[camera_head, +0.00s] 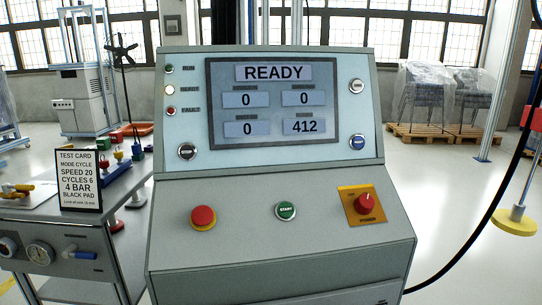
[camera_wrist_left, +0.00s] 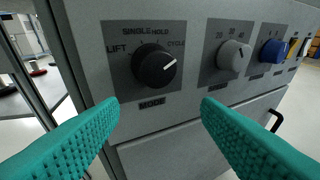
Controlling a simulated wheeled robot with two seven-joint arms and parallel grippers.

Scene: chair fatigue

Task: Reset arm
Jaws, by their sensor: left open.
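My left gripper (camera_wrist_left: 160,106) shows in the left wrist view as two green ribbed fingers, apart with nothing between them. It is in front of the console's front panel, just below the black mode knob (camera_wrist_left: 154,64). The knob's white line points up and right, toward CYCLE. A grey knob (camera_wrist_left: 233,55) and a blue knob (camera_wrist_left: 272,51) sit farther right on the panel. In the head view the console screen (camera_head: 272,101) reads READY, with 0, 0, 0 and 412. Neither gripper shows in the head view.
The console top carries a red button (camera_head: 203,216), a green START button (camera_head: 286,210) and a red switch on a yellow plate (camera_head: 366,204). A test card (camera_head: 79,180) stands on the bench at left. Wrapped chairs (camera_head: 431,95) stand on pallets behind. A black handle (camera_wrist_left: 275,120) juts from the lower panel.

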